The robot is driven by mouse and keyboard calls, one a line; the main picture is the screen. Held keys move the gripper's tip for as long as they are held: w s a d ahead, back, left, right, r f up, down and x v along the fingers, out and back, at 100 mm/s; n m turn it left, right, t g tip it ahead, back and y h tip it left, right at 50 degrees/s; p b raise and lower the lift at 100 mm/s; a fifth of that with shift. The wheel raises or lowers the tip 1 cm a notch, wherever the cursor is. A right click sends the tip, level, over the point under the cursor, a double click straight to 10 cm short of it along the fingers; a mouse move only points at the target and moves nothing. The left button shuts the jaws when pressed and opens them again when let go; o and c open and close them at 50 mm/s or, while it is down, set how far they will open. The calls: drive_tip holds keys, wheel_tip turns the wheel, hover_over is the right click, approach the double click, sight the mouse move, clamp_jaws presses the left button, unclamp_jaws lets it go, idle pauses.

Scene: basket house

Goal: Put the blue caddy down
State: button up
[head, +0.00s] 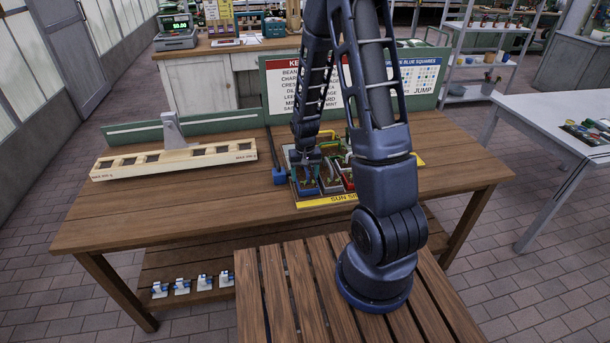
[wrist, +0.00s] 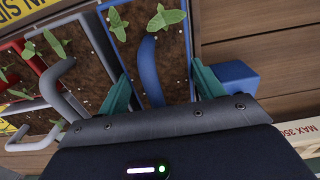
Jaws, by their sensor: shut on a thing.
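The blue caddy (wrist: 150,78) holds dark soil and green seedlings and has an arched blue handle. In the wrist view my gripper (wrist: 160,70) has one teal finger on each side of it and is shut on it. In the head view my gripper (head: 307,158) is low over the left end of the tray, and the blue caddy (head: 307,187) shows below it. I cannot tell whether its base touches the tray. The tray's yellow front edge (head: 325,201) carries dark lettering, partly hidden by my arm.
A grey caddy (wrist: 68,75) and a red caddy (wrist: 32,58) are beside the blue one. A blue block (head: 279,176) with a dark post stands just left of the tray. A long slotted wooden rack (head: 175,159) lies further left. The table's (head: 150,217) front left is clear.

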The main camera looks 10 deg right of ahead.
drive_tip(key=shift+f, duration=0.3)
drive_tip(key=o, duration=0.9)
drive_tip(key=shift+c, duration=0.2)
drive_tip(key=shift+r, duration=0.15)
wheel_tip(320, 180, up, 12)
drive_tip(key=shift+r, duration=0.1)
drive_tip(key=s+d+r+t, duration=0.1)
drive_tip(key=s+d+r, duration=0.25)
drive_tip(key=r, duration=0.45)
drive_tip(key=s+d+r+t, duration=0.1)
drive_tip(key=s+d+r, duration=0.1)
drive_tip(key=s+r, duration=0.45)
drive_tip(key=s+d+r+t, duration=0.2)
drive_tip(key=s+d+r, duration=0.1)
drive_tip(key=s+r, duration=0.7)
drive_tip(key=shift+s+r+t, duration=0.15)
drive_tip(key=shift+s+t, duration=0.15)
drive_tip(key=shift+s, duration=0.2)
